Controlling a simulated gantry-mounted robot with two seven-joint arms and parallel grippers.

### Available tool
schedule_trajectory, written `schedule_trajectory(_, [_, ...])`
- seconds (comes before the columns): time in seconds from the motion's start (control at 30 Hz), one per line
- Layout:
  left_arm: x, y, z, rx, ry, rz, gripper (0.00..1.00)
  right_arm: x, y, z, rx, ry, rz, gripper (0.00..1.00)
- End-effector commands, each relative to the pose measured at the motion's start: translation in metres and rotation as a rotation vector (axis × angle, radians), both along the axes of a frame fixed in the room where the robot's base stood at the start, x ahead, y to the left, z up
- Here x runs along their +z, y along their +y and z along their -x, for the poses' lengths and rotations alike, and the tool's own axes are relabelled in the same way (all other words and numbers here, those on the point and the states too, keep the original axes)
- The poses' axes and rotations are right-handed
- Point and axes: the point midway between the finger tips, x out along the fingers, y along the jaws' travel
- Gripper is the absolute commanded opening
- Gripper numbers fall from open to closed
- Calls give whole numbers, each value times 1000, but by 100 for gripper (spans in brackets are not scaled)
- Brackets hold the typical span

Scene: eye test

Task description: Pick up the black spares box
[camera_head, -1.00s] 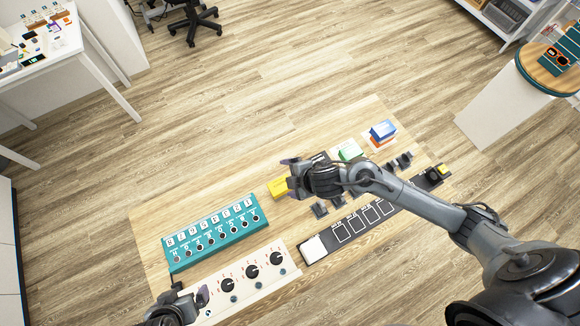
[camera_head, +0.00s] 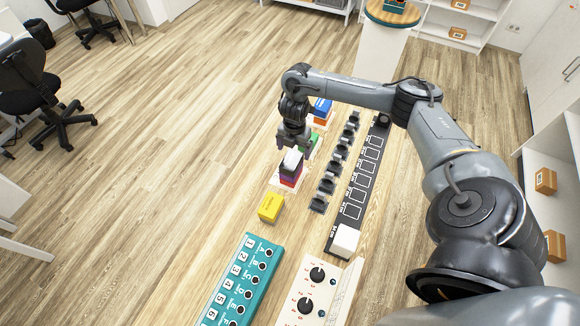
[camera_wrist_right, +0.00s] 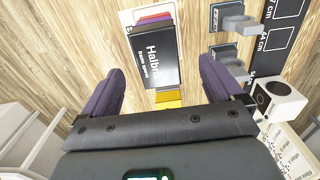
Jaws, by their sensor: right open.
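The black spares box (camera_head: 290,170) tops a small stack in the head view, with purple and red layers beneath it and a pale patch on top. In the right wrist view the black box (camera_wrist_right: 153,57) shows white lettering, with the purple and red edges just beyond it. My right gripper (camera_head: 292,146) points down just above the stack. In the wrist view its two dark fingers (camera_wrist_right: 160,75) are apart, one on each side of the box, with gaps visible. Whether the fingertips reach down to the box's height is unclear. My left gripper is out of view.
A yellow box (camera_head: 271,207) lies nearer than the stack. Green (camera_head: 312,141) and blue (camera_head: 322,107) boxes stand behind it. A row of dark clips (camera_head: 325,186) and a black marked strip (camera_head: 355,195) run to the right. A teal panel (camera_head: 240,285) lies in front.

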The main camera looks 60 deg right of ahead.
Motion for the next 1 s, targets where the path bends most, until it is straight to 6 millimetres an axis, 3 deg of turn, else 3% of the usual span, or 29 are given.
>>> schedule_trajectory(0.03, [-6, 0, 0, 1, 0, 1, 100, -9, 1, 0, 0, 0, -1, 94])
schedule_trajectory(0.3, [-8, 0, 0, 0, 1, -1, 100, -21, 1, -1, 0, 0, -1, 94])
schedule_trajectory(0.63, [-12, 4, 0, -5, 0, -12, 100, -60, 3, -3, -1, 0, -1, 94])
schedule_trajectory(1.0, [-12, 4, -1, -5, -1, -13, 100, -67, 3, -3, 1, -1, 1, 92])
